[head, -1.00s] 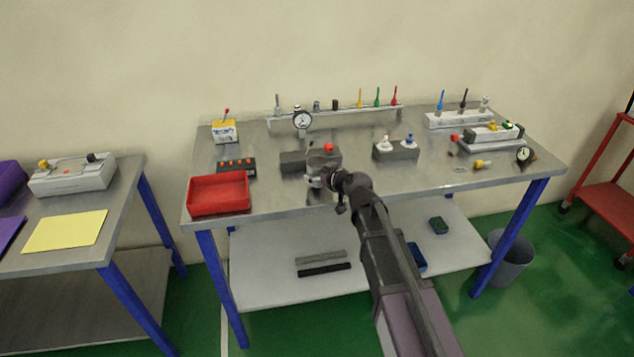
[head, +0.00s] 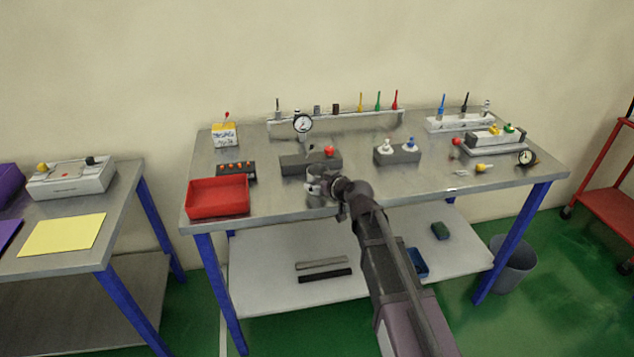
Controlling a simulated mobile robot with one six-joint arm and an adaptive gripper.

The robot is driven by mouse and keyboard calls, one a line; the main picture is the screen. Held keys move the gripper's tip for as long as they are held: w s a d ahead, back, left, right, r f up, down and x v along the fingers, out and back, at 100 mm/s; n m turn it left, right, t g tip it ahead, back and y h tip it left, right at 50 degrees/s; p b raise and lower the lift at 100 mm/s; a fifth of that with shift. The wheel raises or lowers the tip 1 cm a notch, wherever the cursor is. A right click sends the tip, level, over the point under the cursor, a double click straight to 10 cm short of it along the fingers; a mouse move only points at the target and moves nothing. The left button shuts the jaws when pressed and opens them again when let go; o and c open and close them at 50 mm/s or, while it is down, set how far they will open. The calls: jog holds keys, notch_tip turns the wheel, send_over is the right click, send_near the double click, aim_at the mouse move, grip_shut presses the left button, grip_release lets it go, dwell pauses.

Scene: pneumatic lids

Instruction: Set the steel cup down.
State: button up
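My gripper (head: 314,186) is over the front middle of the steel table (head: 255,187), just in front of a dark grey block with a red knob. A small shiny grey shape shows at the fingertips. It is too small to tell whether this is the steel cup or part of the gripper, and whether the fingers are open or shut. I cannot make out a steel cup for certain anywhere else on the table.
The grey block (head: 296,163) stands close behind my gripper. A red tray (head: 218,209) is to the left, a grey block with two fittings (head: 397,155) to the right. A rail (head: 350,118) with several coloured tools runs along the back.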

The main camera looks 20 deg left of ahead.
jog(key=shift+r, duration=0.15)
jog(key=shift+s+d+r+p, duration=0.1)
jog(key=shift+p, duration=0.2)
jog(key=p+v, duration=0.4)
jog(key=v, duration=0.7)
jog(key=shift+s+d, duration=0.25)
jog(key=shift+d, duration=0.05)
dwell(0.4)
jog(key=s+d+f+m+g+h, duration=0.2)
jog(key=s+d+f+m+h, duration=0.1)
jog(key=d, duration=0.8)
jog(key=s+d+f+m+g+h, duration=0.3)
jog(key=s+d+f+m+h, duration=0.1)
jog(key=d, duration=0.8)
jog(key=s+d+f+m+g+h, duration=0.2)
jog(key=s+d+f+m+h, duration=0.1)
jog(key=d, duration=0.9)
jog(key=shift+s+f+m+g+h, duration=0.4)
jog(key=shift+s+f, duration=0.25)
jog(key=shift+f, duration=0.1)
